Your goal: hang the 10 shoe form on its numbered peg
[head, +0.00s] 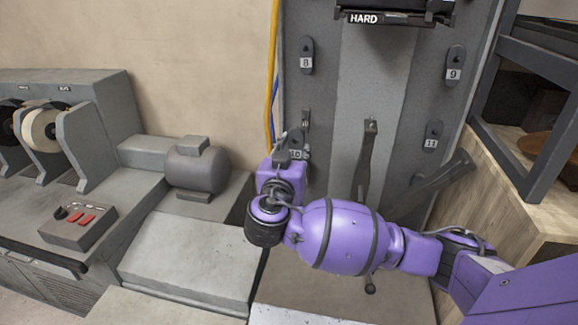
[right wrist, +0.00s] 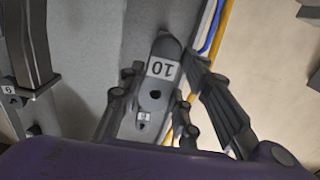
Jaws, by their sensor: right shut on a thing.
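My right gripper (head: 294,138) is at the left side of the grey panel, below the number 8 peg. It is shut on the shoe form, which is mostly hidden behind the gripper in the head view. In the right wrist view, a grey rounded plate marked 10 (right wrist: 162,70), upside down, shows between the fingers (right wrist: 165,100). It has a dark round spot and a small pale tag nearer the wrist. I cannot tell where plate and form meet, or whether the form is on the peg. My left gripper is not in view.
The number 8 peg (head: 306,56), number 9 peg (head: 454,66) and number 11 peg (head: 433,137) are on the panel. A dark lever (head: 366,160) stands in the middle. Yellow and blue cables (head: 271,85) run along the left edge. A motor (head: 197,168) is left of my gripper.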

